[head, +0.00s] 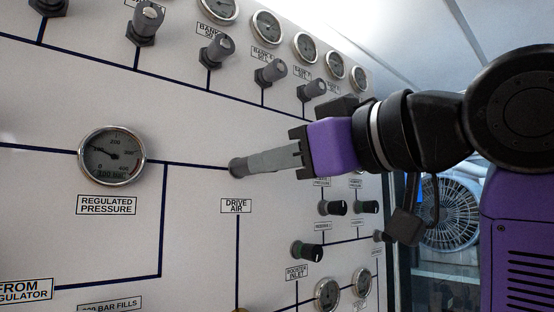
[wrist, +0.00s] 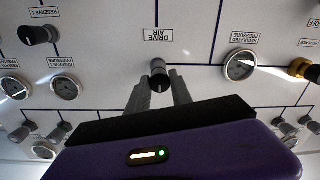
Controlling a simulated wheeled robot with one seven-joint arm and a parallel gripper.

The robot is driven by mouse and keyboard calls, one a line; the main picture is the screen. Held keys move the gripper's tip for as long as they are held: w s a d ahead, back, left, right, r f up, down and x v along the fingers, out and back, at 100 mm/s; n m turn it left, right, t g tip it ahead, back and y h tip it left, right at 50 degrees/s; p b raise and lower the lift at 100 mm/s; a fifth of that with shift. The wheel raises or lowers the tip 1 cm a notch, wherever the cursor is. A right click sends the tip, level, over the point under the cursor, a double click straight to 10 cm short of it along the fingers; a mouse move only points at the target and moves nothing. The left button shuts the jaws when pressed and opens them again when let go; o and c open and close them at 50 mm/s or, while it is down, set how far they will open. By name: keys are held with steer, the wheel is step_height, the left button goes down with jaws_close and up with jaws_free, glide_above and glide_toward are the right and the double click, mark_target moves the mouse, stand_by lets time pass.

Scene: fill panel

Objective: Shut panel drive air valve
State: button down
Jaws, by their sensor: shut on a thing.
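The drive air valve is a small dark knob (head: 236,168) on the white panel, just above its "DRIVE AIR" label (head: 236,206) in the head view. In the wrist view the knob (wrist: 157,68) stands between my fingertips, with the label (wrist: 159,35) upside down beyond it. My gripper (head: 248,164) reaches in from the right with its grey fingers shut on the knob. The fingers hide part of the knob in the head view, and its pointer position cannot be made out.
The regulated pressure gauge (head: 112,156) is left of the knob in the head view. Grey bank knobs (head: 217,50) and gauges (head: 267,26) run along the top. The booster inlet knob (head: 307,250) and other dark knobs (head: 334,208) sit lower right, below my arm.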

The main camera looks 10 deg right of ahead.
steer(key=shift+f, duration=0.15)
steer(key=c, duration=1.2)
jaws_free()
steer(key=shift+o, duration=0.2)
steer(key=shift+d, duration=0.1)
steer(key=b+v, duration=0.2)
steer(key=v, duration=0.5)
steer(key=shift+s+d, duration=0.2)
steer(key=shift+s, duration=0.15)
